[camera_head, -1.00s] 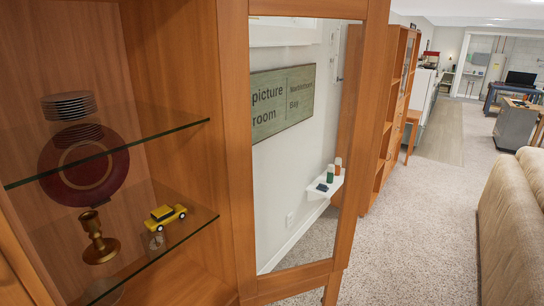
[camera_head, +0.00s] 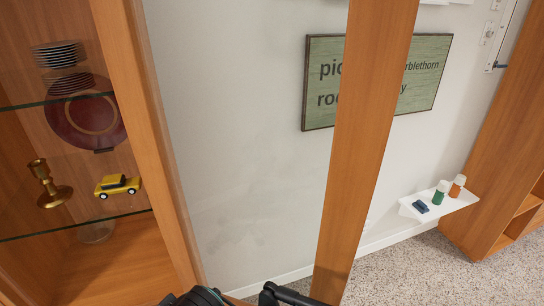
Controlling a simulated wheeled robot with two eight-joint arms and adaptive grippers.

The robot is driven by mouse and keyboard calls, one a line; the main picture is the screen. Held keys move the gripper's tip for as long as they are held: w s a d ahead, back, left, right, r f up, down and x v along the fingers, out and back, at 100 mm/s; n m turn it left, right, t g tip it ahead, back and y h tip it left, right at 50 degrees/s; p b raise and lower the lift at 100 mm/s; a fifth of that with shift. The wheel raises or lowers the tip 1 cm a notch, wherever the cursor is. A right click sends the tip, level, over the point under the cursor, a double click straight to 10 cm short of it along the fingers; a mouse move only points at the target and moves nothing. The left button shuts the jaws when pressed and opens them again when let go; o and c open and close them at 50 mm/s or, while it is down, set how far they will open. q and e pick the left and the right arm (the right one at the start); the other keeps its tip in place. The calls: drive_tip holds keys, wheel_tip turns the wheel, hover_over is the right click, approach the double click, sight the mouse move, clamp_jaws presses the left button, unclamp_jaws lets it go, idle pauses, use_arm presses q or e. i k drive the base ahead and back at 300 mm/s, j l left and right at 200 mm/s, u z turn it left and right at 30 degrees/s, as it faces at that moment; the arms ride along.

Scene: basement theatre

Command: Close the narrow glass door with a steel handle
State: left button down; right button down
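The narrow glass door (camera_head: 368,140) stands open beside the wooden cabinet. Its outer wooden upright crosses the middle of the head view, slightly tilted, and through the pane to its left I see the pale wall. No steel handle shows. Black parts of mine (camera_head: 290,295) show at the bottom edge, near the foot of the upright. Another dark rounded part lies left of them. Both are cut off by the frame, so I cannot tell which arm they belong to, whether fingers are open, or whether they touch the door.
The cabinet's side panel (camera_head: 148,140) is at left; its glass shelves hold plates, a brass candlestick (camera_head: 48,184) and a yellow toy car (camera_head: 118,186). A white wall shelf (camera_head: 412,209) with small items and a wooden bookcase (camera_head: 500,165) are at right. A green sign (camera_head: 430,70) hangs behind.

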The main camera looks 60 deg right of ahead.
sight(379, 36)
drive_tip(key=k+l+u, duration=0.85)
drive_tip(key=k+u, duration=0.15)
drive_tip(key=k+l+u, duration=0.2)
drive_tip(key=k, duration=0.2)
drive_tip(key=k+u, duration=0.2)
drive_tip(key=k, duration=0.15)
drive_tip(key=l+z, duration=0.35)
drive_tip(key=i+l+z, duration=0.1)
drive_tip(key=l+z, duration=0.25)
drive_tip(key=i+l, duration=0.1)
drive_tip(key=i, duration=0.15)
